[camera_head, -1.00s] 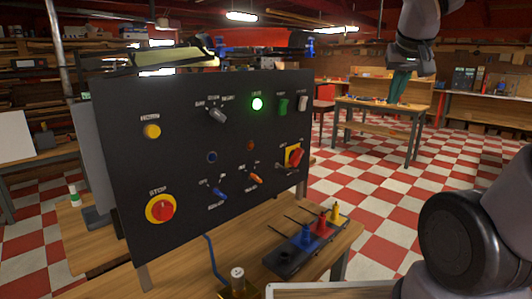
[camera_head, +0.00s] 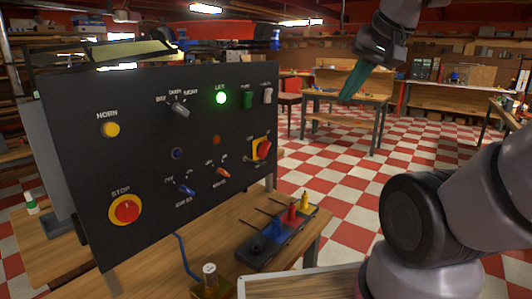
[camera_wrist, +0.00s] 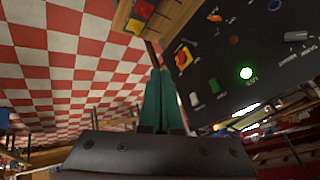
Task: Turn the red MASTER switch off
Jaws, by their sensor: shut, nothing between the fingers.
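The red MASTER switch (camera_head: 263,149) is a red rotary knob on a yellow plate at the lower right of the black panel (camera_head: 90,165). Its knob looks tilted; the label is too small to read. In the wrist view the switch (camera_wrist: 183,58) shows just right of the finger tips. My gripper (camera_head: 346,98) has teal fingers pressed together, empty, pointing down and left. It is up and right of the switch in the head view, clear of the panel. The wrist view also shows the closed fingers (camera_wrist: 158,72).
The panel also carries a lit green lamp (camera_head: 221,98), a red STOP button (camera_head: 125,209), a yellow HORN button (camera_head: 110,130) and several toggles. Below, a black rack (camera_head: 262,252) with coloured plugs stands on the wooden bench (camera_head: 190,225). Open floor lies right of the panel.

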